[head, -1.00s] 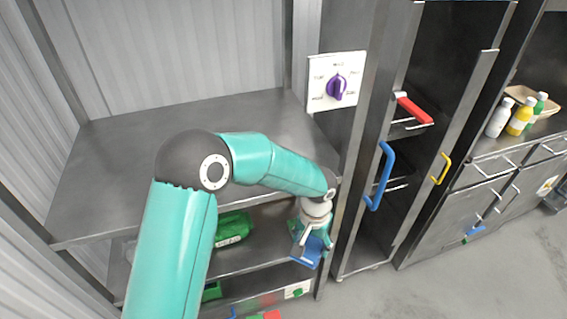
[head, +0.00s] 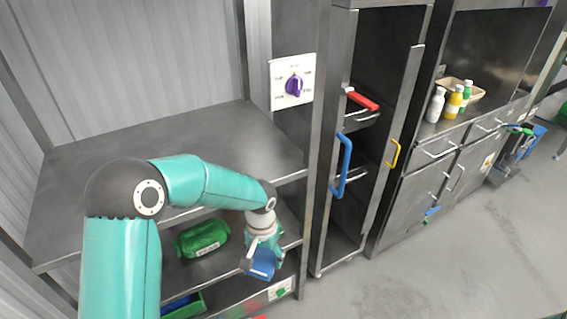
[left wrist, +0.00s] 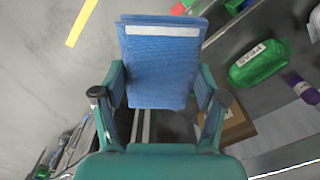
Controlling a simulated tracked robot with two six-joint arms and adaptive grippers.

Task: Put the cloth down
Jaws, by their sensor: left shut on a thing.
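The cloth is a folded blue piece with a white stripe near one edge. It shows large in the left wrist view (left wrist: 160,70) and small in the head view (head: 261,265). My left gripper (left wrist: 160,98) is shut on the cloth, with a finger on each side of it. In the head view my left gripper (head: 262,250) is low in front of the steel shelf unit (head: 170,140), near its right end. My right gripper is in neither view.
A green bag (head: 203,238), labelled PEAS in the left wrist view (left wrist: 259,64), lies on the middle shelf. A green bin (head: 186,308) is lower down. A tall steel cabinet with a blue handle (head: 343,165) stands to the right. Open floor (head: 450,270) lies at the right.

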